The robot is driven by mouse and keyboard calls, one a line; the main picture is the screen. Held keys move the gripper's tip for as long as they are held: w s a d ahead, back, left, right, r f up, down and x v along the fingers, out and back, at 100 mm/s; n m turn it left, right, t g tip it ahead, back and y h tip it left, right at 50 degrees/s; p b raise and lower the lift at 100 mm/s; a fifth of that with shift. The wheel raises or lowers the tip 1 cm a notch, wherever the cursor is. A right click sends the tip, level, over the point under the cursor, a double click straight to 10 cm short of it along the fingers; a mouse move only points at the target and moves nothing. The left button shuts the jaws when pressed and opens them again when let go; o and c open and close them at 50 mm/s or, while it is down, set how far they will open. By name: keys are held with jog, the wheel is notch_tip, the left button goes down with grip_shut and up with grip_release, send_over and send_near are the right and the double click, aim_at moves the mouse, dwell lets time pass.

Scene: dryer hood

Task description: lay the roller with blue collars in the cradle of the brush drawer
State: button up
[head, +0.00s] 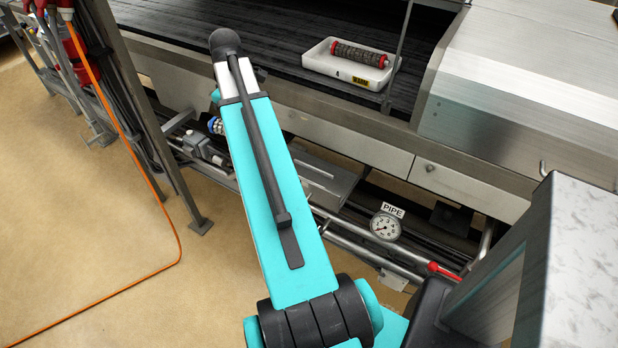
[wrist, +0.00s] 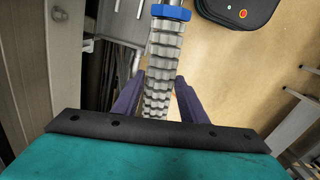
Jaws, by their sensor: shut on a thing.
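The roller with blue collars (wrist: 162,62) is grey and ribbed. In the wrist view it runs up from the jaws, with one blue collar at its far end; its near end is hidden by my gripper mount. My gripper (wrist: 158,95) is shut on it, one purple finger on each side. In the head view a ribbed piece with a blue collar (head: 215,125) shows just left of my arm, which hides my gripper. I cannot tell the brush drawer and its cradle for certain; a grey open-looking panel (head: 325,178) lies below the machine's front, right of my arm.
A white tray (head: 347,73) on the dark belt holds a roller with red collars (head: 358,54). A steel hood (head: 535,75) stands right. Pipes, a gauge marked PIPE (head: 385,226) and a red handle (head: 444,270) run below. An orange cable (head: 150,180) crosses the open floor left.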

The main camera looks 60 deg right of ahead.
jog(key=m+b, duration=0.2)
send_over(308, 177)
jog(key=shift+d+f, duration=0.35)
jog(key=shift+f, duration=0.1)
jog(key=shift+f+p, duration=1.05)
jog(key=shift+f, duration=6.05)
jog(key=shift+f+p, duration=0.3)
jog(key=shift+f, duration=1.6)
jog(key=shift+a+f, duration=0.1)
jog(key=shift+f, duration=0.15)
jog(key=o, duration=1.3)
jog(key=shift+a+f, duration=0.1)
